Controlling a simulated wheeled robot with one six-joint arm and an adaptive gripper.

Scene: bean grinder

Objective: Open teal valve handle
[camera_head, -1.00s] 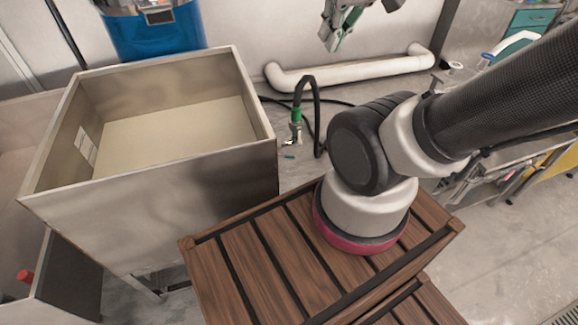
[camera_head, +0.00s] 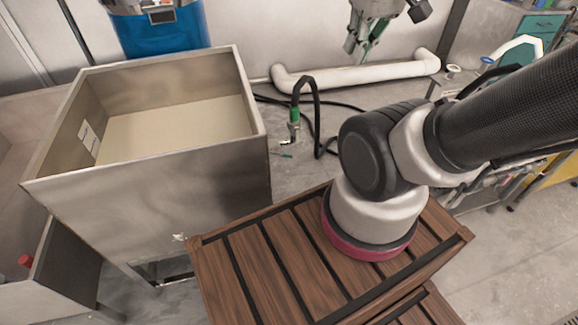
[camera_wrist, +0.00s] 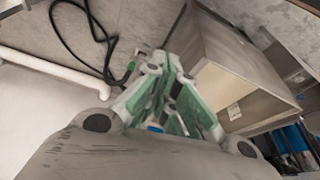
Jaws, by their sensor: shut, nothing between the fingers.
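A small teal handle (camera_head: 284,155) shows near the floor in the head view, just below the metal end of a black hose with a green collar (camera_head: 294,115). It is too small to tell how the handle is turned. The green collar also shows in the wrist view (camera_wrist: 131,66), left of my fingers. My gripper (camera_head: 356,52) is at the top of the head view, high and to the right of the hose, apart from it. In the wrist view my green-padded fingers (camera_wrist: 172,62) come together with nothing between them.
A large open metal bin (camera_head: 155,195) stands left of the hose. A white pipe (camera_head: 355,75) runs along the back wall. A wooden slatted top (camera_head: 270,260) lies in front, below my arm. Bare floor lies around the hose.

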